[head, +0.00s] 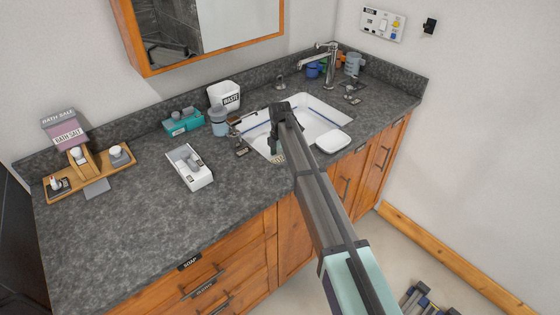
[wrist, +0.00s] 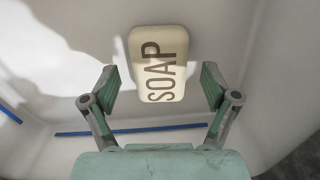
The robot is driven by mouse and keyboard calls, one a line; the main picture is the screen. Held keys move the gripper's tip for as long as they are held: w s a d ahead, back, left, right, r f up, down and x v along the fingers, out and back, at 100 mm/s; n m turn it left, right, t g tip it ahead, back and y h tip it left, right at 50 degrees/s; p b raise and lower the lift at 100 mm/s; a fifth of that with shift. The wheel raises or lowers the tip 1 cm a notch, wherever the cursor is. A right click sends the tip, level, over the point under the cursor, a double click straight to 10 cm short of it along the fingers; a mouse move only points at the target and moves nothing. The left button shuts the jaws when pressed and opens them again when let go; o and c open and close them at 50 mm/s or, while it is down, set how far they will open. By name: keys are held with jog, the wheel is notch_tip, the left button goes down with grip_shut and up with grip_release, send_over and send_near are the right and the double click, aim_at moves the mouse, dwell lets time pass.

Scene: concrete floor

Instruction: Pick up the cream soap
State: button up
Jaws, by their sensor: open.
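The cream soap (wrist: 158,62) is a rounded bar marked SOAP, lying in the white sink basin (head: 318,115). In the wrist view it shows between and slightly beyond the two fingertips of my gripper (wrist: 160,84), with a gap on each side. My gripper is open and empty. In the head view my gripper (head: 277,128) reaches down over the left part of the sink. There my arm hides part of the basin, and a small pale patch just below the gripper may be the soap.
A white dish (head: 333,141) sits at the sink's front right rim. The faucet (head: 330,58) stands behind. The front left counter is clear.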

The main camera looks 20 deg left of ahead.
jog(key=shift+f, duration=0.25)
jog(key=c, duration=1.3)
jog(key=shift+r, duration=0.1)
